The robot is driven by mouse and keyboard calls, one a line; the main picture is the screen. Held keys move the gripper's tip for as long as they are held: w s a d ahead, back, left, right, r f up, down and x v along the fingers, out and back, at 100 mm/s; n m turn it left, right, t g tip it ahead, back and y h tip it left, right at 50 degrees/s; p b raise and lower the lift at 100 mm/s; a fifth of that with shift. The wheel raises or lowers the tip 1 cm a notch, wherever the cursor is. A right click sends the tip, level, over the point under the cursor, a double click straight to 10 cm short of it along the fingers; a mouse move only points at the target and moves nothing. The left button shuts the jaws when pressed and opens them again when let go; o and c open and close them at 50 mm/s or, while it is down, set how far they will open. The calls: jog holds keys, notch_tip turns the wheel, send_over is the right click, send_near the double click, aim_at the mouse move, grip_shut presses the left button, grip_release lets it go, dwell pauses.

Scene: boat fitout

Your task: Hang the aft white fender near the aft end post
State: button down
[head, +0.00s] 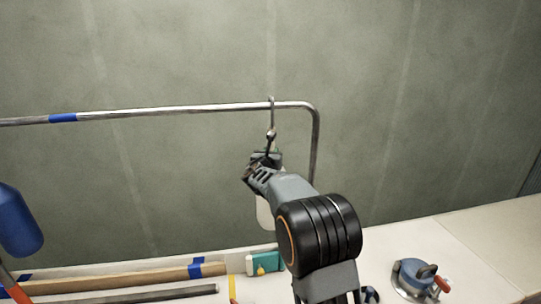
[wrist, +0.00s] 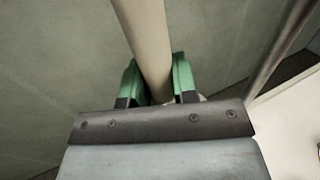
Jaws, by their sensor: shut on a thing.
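A steel rail (head: 190,109) runs across the head view and bends down at its right end into the end post (head: 315,150). A metal hook (head: 271,116) is at the rail, a little left of that bend, and its top appears to reach over the tube. My gripper (head: 262,158) is just below the hook. The white fender (head: 264,214) hangs below it, mostly hidden behind my arm. In the wrist view, my gripper's green fingers (wrist: 157,82) are shut on a pale, round part of the fender (wrist: 146,35). Whether the rail bears its weight cannot be told.
Blue tape (head: 63,118) marks the rail at left. A blue cylinder (head: 18,222) is at the left edge. A wooden strip (head: 120,279), a teal box (head: 262,263) and a blue suction-cup tool (head: 415,277) lie on the pale surface below. The right of that surface is clear.

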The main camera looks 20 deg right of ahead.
dwell(0.4)
jog(key=c, duration=1.1)
grip_release()
jog(key=shift+o, duration=1.4)
jog(key=shift+f, duration=0.15)
